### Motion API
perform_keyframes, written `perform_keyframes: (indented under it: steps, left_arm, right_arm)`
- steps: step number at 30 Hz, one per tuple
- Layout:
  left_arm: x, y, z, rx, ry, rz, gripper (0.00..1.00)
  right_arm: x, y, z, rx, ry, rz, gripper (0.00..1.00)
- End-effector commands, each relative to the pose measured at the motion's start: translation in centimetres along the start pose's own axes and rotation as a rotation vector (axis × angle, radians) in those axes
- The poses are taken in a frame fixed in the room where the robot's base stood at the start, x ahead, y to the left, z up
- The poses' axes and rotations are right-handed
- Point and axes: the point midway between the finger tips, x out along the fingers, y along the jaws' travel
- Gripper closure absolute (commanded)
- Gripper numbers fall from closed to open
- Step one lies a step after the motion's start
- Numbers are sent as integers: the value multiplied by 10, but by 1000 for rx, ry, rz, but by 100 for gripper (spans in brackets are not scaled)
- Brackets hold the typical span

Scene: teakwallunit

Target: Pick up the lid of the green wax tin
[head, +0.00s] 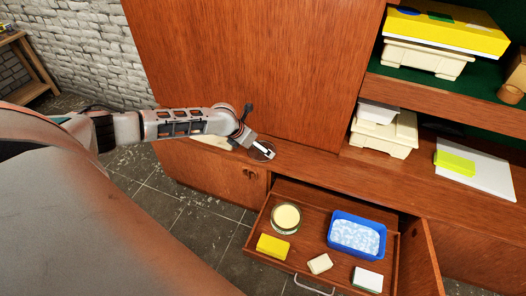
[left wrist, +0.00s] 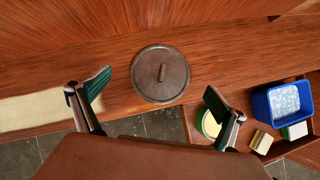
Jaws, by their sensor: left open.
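The lid (left wrist: 160,73) is a round, dark grey-brown disc with a short bar handle on top. It lies flat on the wooden ledge; in the head view the lid (head: 264,153) is partly hidden by my left gripper (head: 258,147). In the left wrist view my left gripper (left wrist: 157,84) is open, its fingers apart on either side of the lid, with nothing held. The round tin with pale yellow wax (head: 286,218) stands open in the drawer; it also shows in the left wrist view (left wrist: 210,124), partly behind a finger. My right gripper is not visible.
The open drawer (head: 316,238) also holds a blue tub (head: 357,235), a yellow block (head: 272,246) and small pale blocks. A tall wooden panel (head: 250,60) rises behind the ledge. Shelves with boxes (head: 384,133) are at right. A pale strip (left wrist: 35,111) lies left of the lid.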

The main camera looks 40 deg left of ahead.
Motion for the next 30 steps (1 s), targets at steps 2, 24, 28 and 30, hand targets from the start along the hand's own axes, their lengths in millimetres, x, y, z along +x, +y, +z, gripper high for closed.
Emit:
perform_keyframes:
  steps: [2,24,28,30]
  left_arm:
    - [16,-4,-3,-1,5,-2,1]
    - [34,-3,0,-1,2,-1,67]
    - [35,-3,-2,0,5,-1,86]
    - [36,-3,-4,0,6,-1,96]
  right_arm:
    - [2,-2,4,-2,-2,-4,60]
    - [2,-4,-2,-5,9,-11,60]
    - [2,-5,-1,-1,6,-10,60]
    - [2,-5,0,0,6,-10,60]
